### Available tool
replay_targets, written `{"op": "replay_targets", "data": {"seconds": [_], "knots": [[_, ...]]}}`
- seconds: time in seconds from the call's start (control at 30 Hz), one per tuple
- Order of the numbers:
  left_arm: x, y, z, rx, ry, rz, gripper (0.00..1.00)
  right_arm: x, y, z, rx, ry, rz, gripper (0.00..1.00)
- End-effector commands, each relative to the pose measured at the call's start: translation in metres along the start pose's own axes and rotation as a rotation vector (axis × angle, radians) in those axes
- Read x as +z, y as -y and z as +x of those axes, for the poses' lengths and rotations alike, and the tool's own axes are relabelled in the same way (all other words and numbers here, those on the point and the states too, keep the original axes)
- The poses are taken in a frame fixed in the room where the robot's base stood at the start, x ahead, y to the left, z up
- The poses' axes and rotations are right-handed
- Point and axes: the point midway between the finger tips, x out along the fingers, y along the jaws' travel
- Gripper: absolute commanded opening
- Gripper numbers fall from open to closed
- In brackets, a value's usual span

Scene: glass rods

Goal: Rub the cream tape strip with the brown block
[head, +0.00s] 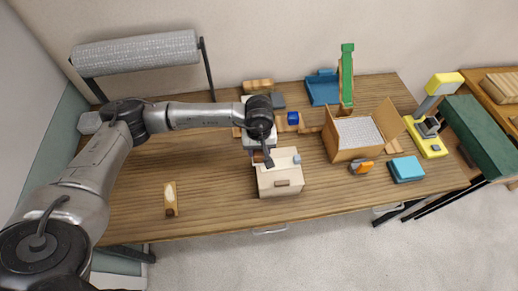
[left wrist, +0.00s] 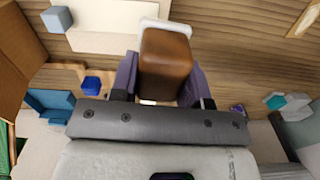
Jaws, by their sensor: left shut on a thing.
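My left gripper (head: 265,158) reaches over the middle of the table, just behind the cream drawer box. In the left wrist view it (left wrist: 163,82) is shut on the brown block (left wrist: 166,62), which sits between its two purple-grey fingers. In the head view the brown block (head: 258,157) is small and partly hidden by the gripper. A white-edged thing (left wrist: 160,24) shows behind the block; I cannot tell whether they touch. A wooden piece with a pale patch (head: 170,195) lies front left, apart from the gripper; I cannot tell whether the patch is the cream tape strip. My right gripper is not in view.
The cream drawer box (head: 280,180) stands in front of the gripper with a small grey cube (head: 296,159) on top. The table's left part is mostly clear.

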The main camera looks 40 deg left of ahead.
Motion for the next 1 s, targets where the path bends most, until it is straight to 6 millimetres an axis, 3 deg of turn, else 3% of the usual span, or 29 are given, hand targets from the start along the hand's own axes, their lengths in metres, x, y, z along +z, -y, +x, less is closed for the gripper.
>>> {"op": "replay_targets", "data": {"seconds": [0.57,1.0], "knots": [[0.001,0.000,-0.030,0.001,-0.001,0.000,0.12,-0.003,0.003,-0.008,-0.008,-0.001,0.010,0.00],[0.001,0.000,-0.030,0.000,0.000,0.000,0.12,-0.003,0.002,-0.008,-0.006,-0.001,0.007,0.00]]}}
